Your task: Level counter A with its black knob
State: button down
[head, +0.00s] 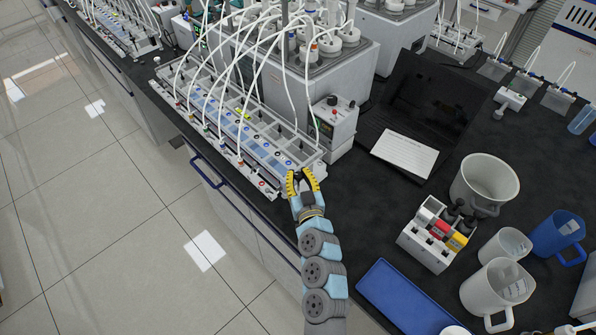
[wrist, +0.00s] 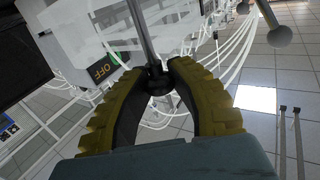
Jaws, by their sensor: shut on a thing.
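A long grey gas counter (head: 262,153) with rows of cells and coloured ports lies along the bench's front edge in the head view. I cannot read a letter on it. My gripper (head: 302,174), with yellow-and-black fingers, is at the counter's near right corner. In the wrist view my gripper (wrist: 158,76) is shut on a small black knob (wrist: 157,79), with a metal rod rising from it. The fingers hide the knob in the head view, and the counter's tilt is too small to judge.
White tubes arch over the counter to a reactor unit (head: 345,75) behind it. A small control box (head: 334,122) and a black laptop (head: 425,105) stand to the right. A bottle rack (head: 436,235), a bucket (head: 484,183), jugs and a blue tray (head: 405,295) occupy the right bench.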

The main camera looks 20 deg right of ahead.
jog(key=shift+r+m+h+p, duration=0.2)
jog(key=shift+m+h+p, duration=0.7)
jog(key=shift+p, duration=0.95)
jog(key=shift+g+h, duration=0.3)
jog(key=c, duration=0.8)
grip_release()
jog(key=shift+c, duration=0.2)
jog(key=shift+f, duration=0.1)
jog(key=shift+s, duration=0.1)
jog(key=v, duration=1.2)
